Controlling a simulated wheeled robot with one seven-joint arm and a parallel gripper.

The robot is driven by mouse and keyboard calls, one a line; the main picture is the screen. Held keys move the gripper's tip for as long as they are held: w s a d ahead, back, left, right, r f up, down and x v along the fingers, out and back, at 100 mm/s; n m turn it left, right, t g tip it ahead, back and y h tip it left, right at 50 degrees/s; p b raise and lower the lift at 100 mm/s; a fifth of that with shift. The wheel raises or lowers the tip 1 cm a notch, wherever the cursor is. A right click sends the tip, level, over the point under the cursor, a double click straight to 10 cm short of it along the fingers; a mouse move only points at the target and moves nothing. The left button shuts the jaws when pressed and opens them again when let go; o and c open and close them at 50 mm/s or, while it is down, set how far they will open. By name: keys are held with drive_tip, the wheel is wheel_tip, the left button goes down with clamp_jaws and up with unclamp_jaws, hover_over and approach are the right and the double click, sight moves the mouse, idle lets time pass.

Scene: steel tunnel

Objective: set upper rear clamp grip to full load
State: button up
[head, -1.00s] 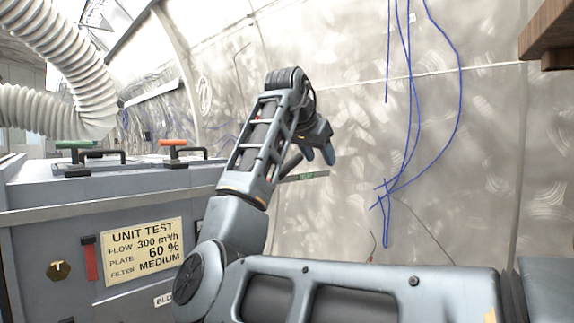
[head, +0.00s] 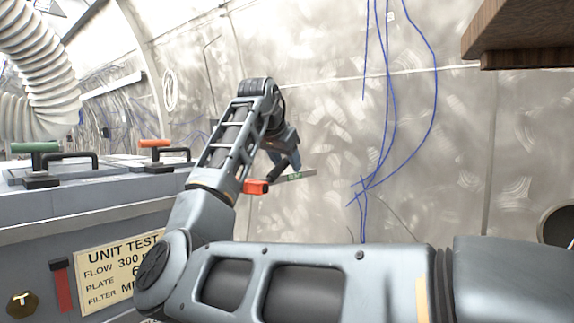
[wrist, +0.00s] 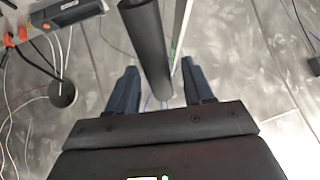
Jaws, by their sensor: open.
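My gripper (head: 288,160) is at the end of the raised arm, in front of the brushed metal wall. In the wrist view its two blue-grey fingers (wrist: 160,78) are apart. A dark cylindrical bar (wrist: 149,45), which may be the clamp grip, runs down between them; I cannot tell whether either finger touches it. In the head view a red-orange block (head: 256,187) and a thin strip with a green label (head: 296,176) show just below the gripper. The arm hides most of what they belong to, so the clamp and its setting cannot be made out.
A grey unit (head: 40,215) with a yellow test placard (head: 110,268) and green and orange handles stands at left, below a white ribbed hose (head: 40,65). Blue cables (head: 388,100) hang on the wall. A wooden board (head: 520,35) juts in at upper right.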

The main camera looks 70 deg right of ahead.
drive_tip(key=shift+x, duration=1.25)
drive_tip(key=shift+c, duration=0.5)
clamp_jaws()
